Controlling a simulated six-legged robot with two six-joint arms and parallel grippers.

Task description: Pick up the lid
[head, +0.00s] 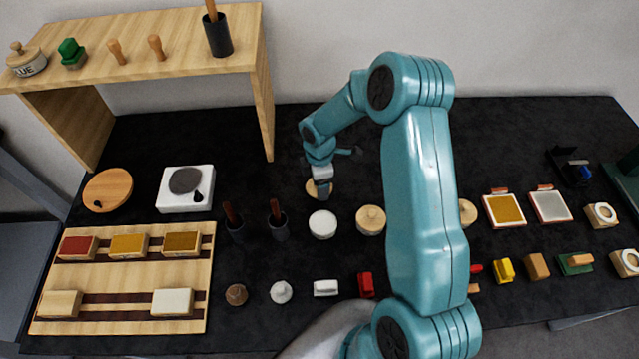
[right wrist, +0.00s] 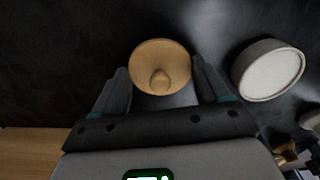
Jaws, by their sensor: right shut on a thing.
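The lid is a round, pale wooden disc with a small knob. It shows in the right wrist view (right wrist: 160,58) between the two dark fingers, and partly in the head view (head: 311,187) beside the fingers. My right gripper (head: 321,188) is shut on the lid, with one finger at each side of its rim; it also shows in the right wrist view (right wrist: 160,75). Whether the lid is clear of the table, I cannot tell. A white round jar (head: 322,224) stands just in front of it, also at right in the wrist view (right wrist: 270,72). My left gripper is out of view.
A wooden-topped round pot (head: 370,219) stands right of the white jar. Two dark cups (head: 278,228) with handles stand left. A wooden shelf (head: 150,70) is at back left, a wooden rack (head: 215,270) at front left. Small stamps and blocks line the front.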

